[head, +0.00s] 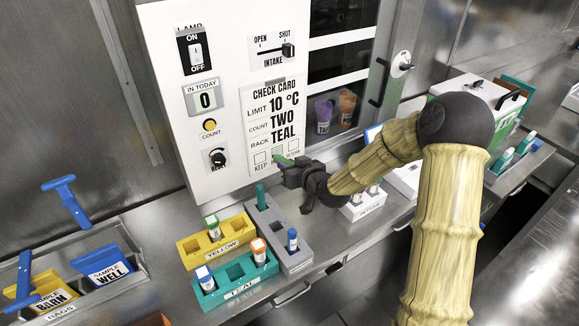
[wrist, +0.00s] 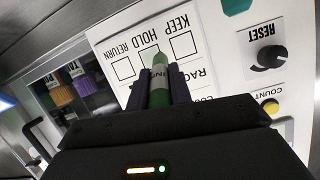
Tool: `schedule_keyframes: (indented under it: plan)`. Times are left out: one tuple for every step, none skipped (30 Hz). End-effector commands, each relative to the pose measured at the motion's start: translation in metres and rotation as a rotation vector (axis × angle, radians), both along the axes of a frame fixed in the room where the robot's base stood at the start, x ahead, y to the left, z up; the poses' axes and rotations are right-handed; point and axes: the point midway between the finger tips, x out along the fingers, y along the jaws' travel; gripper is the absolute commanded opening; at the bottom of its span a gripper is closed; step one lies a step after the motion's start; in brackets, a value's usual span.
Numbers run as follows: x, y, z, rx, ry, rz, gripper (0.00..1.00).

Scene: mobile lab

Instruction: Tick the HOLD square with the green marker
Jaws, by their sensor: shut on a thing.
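My gripper (head: 291,172) is shut on the green marker (wrist: 160,85), which points at the lower part of the white check card (head: 272,115). In the wrist view the card appears rotated, with the KEEP square (wrist: 183,46) and the RETURN square (wrist: 123,69) both blank. The HOLD square (wrist: 147,55) lies between them, partly hidden by the marker's tip. I cannot tell whether the tip touches the card or whether the square bears a mark. In the head view the gripper and marker cover HOLD; the KEEP square (head: 260,157) shows.
Below the card stand a grey rack (head: 268,221), a yellow rack (head: 190,250) and a teal rack (head: 209,299) with capped vials. The RESET knob (head: 216,158) and yellow button (head: 209,125) are left of the card. A glass-fronted compartment (head: 338,70) is to its right.

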Motion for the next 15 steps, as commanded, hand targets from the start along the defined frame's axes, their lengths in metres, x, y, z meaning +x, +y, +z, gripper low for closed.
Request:
schedule_keyframes:
  plan:
    - [0.0008, 0.0006, 0.0000, 0.000, 0.000, 0.000, 0.00]
    - [0.0013, 0.0009, 0.0000, 0.001, -0.001, 0.000, 0.00]
    - [0.0018, 0.0013, 0.0001, 0.001, -0.001, 0.000, 0.00]
    - [0.0023, 0.0016, 0.0001, 0.001, -0.001, 0.000, 0.00]
    - [0.0026, 0.0018, 0.0000, 0.001, -0.001, 0.000, 0.00]
    - [0.0031, 0.0022, 0.0000, 0.001, -0.001, 0.000, 0.00]
    - [0.0036, 0.0025, 0.0000, 0.001, -0.001, 0.000, 0.00]
    - [0.0039, 0.0028, 0.0000, 0.001, -0.001, 0.000, 0.00]
    - [0.0044, 0.0031, 0.0000, 0.001, -0.001, 0.000, 0.00]
    - [0.0047, 0.0034, 0.0000, 0.001, -0.001, 0.000, 0.00]
    - [0.0051, 0.0036, -0.0001, 0.000, 0.000, 0.000, 0.00]
    - [0.0056, 0.0040, -0.0001, 0.000, 0.000, 0.000, 0.00]
    - [0.0061, 0.0042, -0.0001, 0.000, 0.000, 0.000, 0.00]
    - [0.0064, 0.0045, -0.0001, 0.000, 0.000, 0.000, 0.00]
    - [0.0070, 0.0048, -0.0001, 0.000, 0.000, 0.000, 0.00]
